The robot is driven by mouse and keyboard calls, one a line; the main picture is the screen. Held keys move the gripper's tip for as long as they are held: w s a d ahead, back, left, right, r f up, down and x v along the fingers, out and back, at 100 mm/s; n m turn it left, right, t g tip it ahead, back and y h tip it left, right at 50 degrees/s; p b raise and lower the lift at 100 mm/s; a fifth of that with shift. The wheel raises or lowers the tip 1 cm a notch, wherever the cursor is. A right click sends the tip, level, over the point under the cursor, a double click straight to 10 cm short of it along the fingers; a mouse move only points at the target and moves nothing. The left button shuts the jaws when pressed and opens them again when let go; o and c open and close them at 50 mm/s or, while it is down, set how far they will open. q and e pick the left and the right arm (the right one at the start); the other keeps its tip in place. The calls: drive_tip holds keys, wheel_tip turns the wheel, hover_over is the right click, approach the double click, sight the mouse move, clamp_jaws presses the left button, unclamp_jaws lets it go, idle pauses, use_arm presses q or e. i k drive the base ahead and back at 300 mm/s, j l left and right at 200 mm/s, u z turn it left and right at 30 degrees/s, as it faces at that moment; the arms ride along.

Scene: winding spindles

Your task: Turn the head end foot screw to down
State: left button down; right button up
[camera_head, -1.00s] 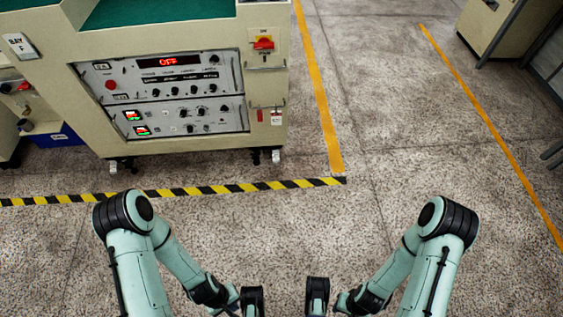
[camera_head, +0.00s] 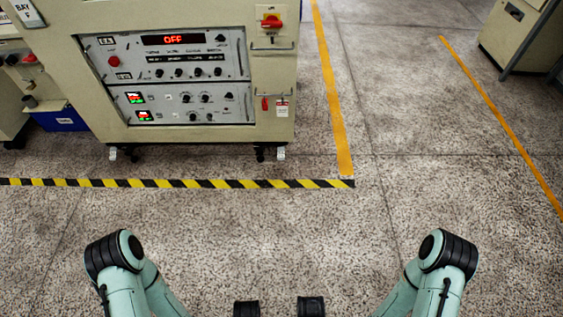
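The beige machine cabinet (camera_head: 275,90) stands at the upper left, its front panel facing me. Under its front edge are two small foot and caster assemblies, one at the left (camera_head: 125,153) and one at the right (camera_head: 270,153). They are too small to tell the foot screws' setting or which is the head end. My two arms come in from the bottom edge, well short of the cabinet. Only black end parts of them show, at the bottom middle; the gripper fingers are below the frame.
A black and yellow floor stripe (camera_head: 180,184) runs in front of the cabinet. A yellow line (camera_head: 333,95) runs along its right side. A blue bin (camera_head: 62,119) is at the left. Another cabinet (camera_head: 515,35) stands at the far upper right. The floor between my arms and the stripe is clear.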

sight(128, 150)
drive_tip(key=i+u, duration=0.1)
drive_tip(key=u, duration=0.4)
drive_tip(key=i+l+u, duration=0.1)
drive_tip(key=u, duration=0.4)
drive_tip(key=i+l+u, duration=0.1)
drive_tip(key=u, duration=0.4)
drive_tip(key=l, duration=0.1)
